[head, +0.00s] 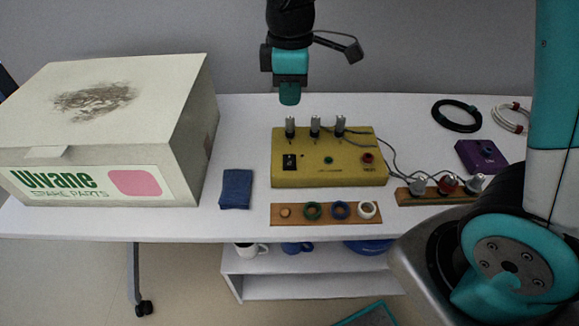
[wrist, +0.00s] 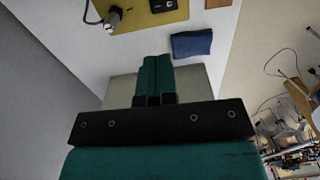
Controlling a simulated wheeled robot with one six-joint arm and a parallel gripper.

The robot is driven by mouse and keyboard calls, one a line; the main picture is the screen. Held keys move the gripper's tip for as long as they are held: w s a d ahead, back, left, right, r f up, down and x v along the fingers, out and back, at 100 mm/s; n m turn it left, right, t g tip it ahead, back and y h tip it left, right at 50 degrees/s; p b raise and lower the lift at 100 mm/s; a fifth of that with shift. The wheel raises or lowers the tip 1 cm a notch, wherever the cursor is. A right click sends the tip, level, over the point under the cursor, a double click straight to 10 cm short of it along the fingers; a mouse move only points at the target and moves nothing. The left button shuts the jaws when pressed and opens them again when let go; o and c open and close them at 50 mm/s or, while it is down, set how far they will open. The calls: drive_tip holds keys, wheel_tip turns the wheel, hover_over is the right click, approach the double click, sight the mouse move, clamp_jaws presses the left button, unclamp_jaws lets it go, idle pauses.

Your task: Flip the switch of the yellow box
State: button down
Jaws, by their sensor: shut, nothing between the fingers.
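The yellow box (head: 345,168) sits at the middle of the white table. Its black switch (head: 290,162) is on the left part of its top, with a green button and a red socket further right. Several grey plugs stand along its back edge. My gripper (head: 289,98) is shut and empty, above and behind the left end of the box, apart from it. In the wrist view my shut fingers (wrist: 155,65) point toward the table. The yellow box (wrist: 150,17) shows there at the top edge, with part of the switch (wrist: 163,4) cut off by the frame.
A large cardboard box (head: 110,130) fills the table's left side. A blue cloth (head: 236,188) lies left of the yellow box. A wooden strip with rings (head: 326,221) lies in front. Cables run right to a strip of plugs (head: 405,197). A purple box (head: 480,155) and coiled cables lie right.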

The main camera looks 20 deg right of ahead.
sight(290, 156)
drive_tip(key=shift+w+d+f, duration=0.1)
drive_tip(key=shift+w+f, duration=0.15)
wheel_tip(290, 156, down, 14)
drive_tip(key=shift+b, duration=0.55)
idle(0.3)
